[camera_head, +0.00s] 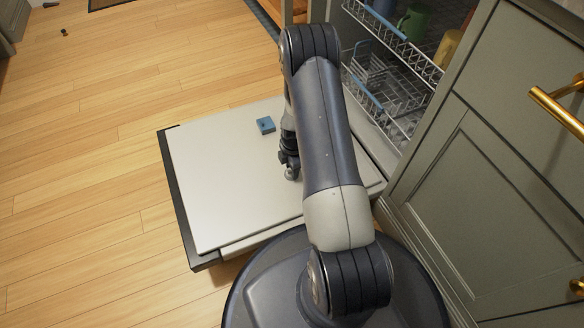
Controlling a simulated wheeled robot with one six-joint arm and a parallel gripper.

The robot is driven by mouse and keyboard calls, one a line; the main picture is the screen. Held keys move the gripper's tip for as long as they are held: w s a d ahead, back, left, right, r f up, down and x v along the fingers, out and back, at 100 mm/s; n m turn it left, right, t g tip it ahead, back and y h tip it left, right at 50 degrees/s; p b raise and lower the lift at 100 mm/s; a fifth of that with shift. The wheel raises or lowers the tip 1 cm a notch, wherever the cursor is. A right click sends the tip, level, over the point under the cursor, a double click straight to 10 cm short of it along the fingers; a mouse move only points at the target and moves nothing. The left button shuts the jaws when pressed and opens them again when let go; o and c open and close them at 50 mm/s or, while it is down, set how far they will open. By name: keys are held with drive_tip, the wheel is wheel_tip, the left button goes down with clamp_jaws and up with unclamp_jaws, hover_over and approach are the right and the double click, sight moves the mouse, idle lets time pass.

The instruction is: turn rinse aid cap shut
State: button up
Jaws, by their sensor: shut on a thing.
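The open dishwasher door (215,185) lies flat, its pale inner face up. My gripper (291,173) points down at the right part of this face, close to the surface. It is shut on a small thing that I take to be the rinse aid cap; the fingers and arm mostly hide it. I cannot tell how far the cap is turned. A small blue block (265,125) with a dark spot sits on the door, up and left of my gripper and apart from it.
Dishwasher racks (385,90) with a green mug (414,22) and other dishes stand at upper right. A grey-green cabinet (490,170) with a brass handle (558,112) is at right.

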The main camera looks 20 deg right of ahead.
idle(0.4)
drive_tip(key=o, duration=1)
wheel_tip(320, 180, up, 11)
drive_tip(key=p, duration=0.4)
drive_tip(key=shift+d, duration=0.15)
drive_tip(key=shift+f, duration=0.1)
drive_tip(key=f+b, duration=0.4)
drive_tip(key=f, duration=0.7)
drive_tip(key=shift+a, duration=0.2)
drive_tip(key=shift+r, duration=0.1)
